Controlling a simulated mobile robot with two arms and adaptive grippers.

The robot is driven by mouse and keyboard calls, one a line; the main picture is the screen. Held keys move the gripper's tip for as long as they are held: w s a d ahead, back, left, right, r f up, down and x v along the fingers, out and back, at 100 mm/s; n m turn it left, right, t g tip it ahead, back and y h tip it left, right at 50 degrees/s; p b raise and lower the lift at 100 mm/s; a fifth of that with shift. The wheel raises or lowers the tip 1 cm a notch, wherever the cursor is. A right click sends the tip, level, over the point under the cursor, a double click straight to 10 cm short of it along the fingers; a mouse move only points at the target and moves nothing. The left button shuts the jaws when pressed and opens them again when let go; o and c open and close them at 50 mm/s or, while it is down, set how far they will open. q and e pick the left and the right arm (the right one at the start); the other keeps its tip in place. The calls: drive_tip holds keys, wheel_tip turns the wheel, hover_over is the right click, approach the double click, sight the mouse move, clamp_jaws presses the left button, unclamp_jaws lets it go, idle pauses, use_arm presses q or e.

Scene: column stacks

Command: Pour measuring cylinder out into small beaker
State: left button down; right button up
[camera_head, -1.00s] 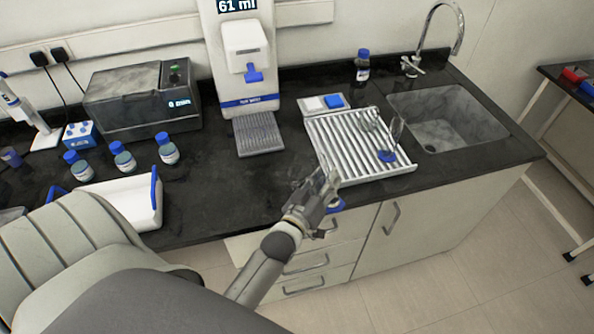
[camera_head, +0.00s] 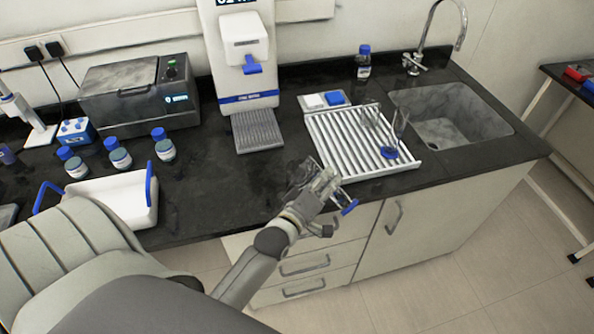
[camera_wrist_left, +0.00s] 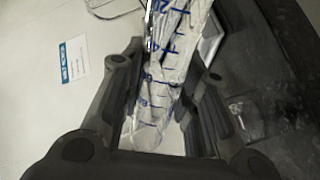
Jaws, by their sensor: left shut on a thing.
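My left gripper (camera_head: 322,188) is shut on the measuring cylinder, over the front edge of the worktop. The cylinder's blue base (camera_head: 349,207) sticks out to the right of the fingers, and its clear body is largely hidden by the gripper. It is tilted, with the base end to the lower right. In the left wrist view the clear cylinder (camera_wrist_left: 165,75) with blue graduation marks lies between the two dark fingers. Whether it holds liquid I cannot tell. I cannot make out the small beaker for certain. My right gripper is not in view.
A white ribbed rack (camera_head: 335,150) carries clear glassware, one piece with a blue base (camera_head: 389,152). A dispenser (camera_head: 243,60) stands behind. Several blue-capped bottles (camera_head: 120,153) and a white tray (camera_head: 115,195) are left. The sink (camera_head: 450,115) is right. The middle worktop is clear.

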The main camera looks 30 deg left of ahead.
use_arm(q)
drive_tip(key=shift+f+n, duration=0.15)
drive_tip(key=shift+n, duration=0.15)
drive_tip(key=shift+r, duration=0.25)
drive_tip(key=shift+d+r+n, duration=0.1)
drive_tip(key=shift+r+n, duration=0.1)
drive_tip(key=shift+n, duration=0.3)
drive_tip(key=shift+a+r+n+h, duration=0.4)
drive_tip(key=shift+r+n, duration=0.25)
drive_tip(key=shift+n, duration=0.25)
drive_tip(key=shift+r+n+p, duration=0.35)
drive_tip(key=shift+n+p, duration=0.15)
drive_tip(key=shift+d+r, duration=0.1)
drive_tip(key=shift+d, duration=0.15)
idle(0.5)
drive_tip(key=shift+a+r+n+h+p, duration=0.1)
drive_tip(key=shift+r+n+h+p, duration=0.3)
drive_tip(key=shift+n+p, duration=0.45)
idle(0.4)
drive_tip(key=shift+d+r+n+p, duration=0.3)
drive_tip(key=shift+r+n+p, duration=0.05)
